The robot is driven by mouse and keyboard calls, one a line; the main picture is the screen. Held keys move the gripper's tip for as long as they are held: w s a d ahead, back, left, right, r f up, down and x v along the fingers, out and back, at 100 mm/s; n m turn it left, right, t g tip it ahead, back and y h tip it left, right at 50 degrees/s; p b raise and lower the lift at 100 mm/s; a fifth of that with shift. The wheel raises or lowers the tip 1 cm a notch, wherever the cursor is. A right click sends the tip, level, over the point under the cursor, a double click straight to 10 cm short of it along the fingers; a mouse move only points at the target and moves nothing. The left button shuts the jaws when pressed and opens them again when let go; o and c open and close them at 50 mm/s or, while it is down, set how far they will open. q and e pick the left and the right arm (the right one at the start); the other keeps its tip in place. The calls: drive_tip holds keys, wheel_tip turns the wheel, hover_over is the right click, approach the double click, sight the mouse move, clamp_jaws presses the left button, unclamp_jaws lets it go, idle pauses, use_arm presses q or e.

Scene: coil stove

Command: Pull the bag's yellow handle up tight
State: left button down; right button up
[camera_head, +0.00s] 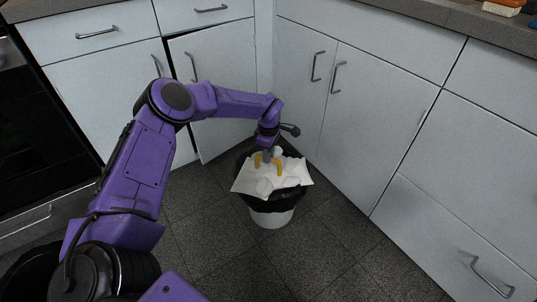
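A white bin (271,219) stands on the floor in the cabinet corner, with a black bag (272,203) folded over its rim. Crumpled white paper-like stuff (248,183) fills the top and spreads over the front edge. The bag's yellow handle (279,167) shows as a small arch above the white stuff. My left gripper (267,158) points down right at the handle's top, between its two visible sides. The view is too small to show whether the fingers are closed on it. My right gripper is not in view.
White cabinets (366,110) with metal handles stand close behind and to the right of the bin. One cabinet door (217,90) behind my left arm is slightly ajar. A black oven (35,130) is at the left. The dark tiled floor (300,260) in front is clear.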

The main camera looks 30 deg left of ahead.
use_arm(q)
wheel_tip(320, 180, up, 8)
drive_tip(key=p, duration=0.5)
drive_tip(key=shift+f+p, duration=0.2)
drive_tip(key=shift+p, duration=0.15)
drive_tip(key=shift+f, duration=0.1)
drive_tip(key=c, duration=1.1)
unclamp_jaws()
drive_tip(key=shift+o, duration=0.2)
wheel_tip(320, 180, up, 11)
drive_tip(key=p, duration=0.2)
drive_tip(key=shift+f, duration=0.2)
drive_tip(key=shift+w, duration=0.1)
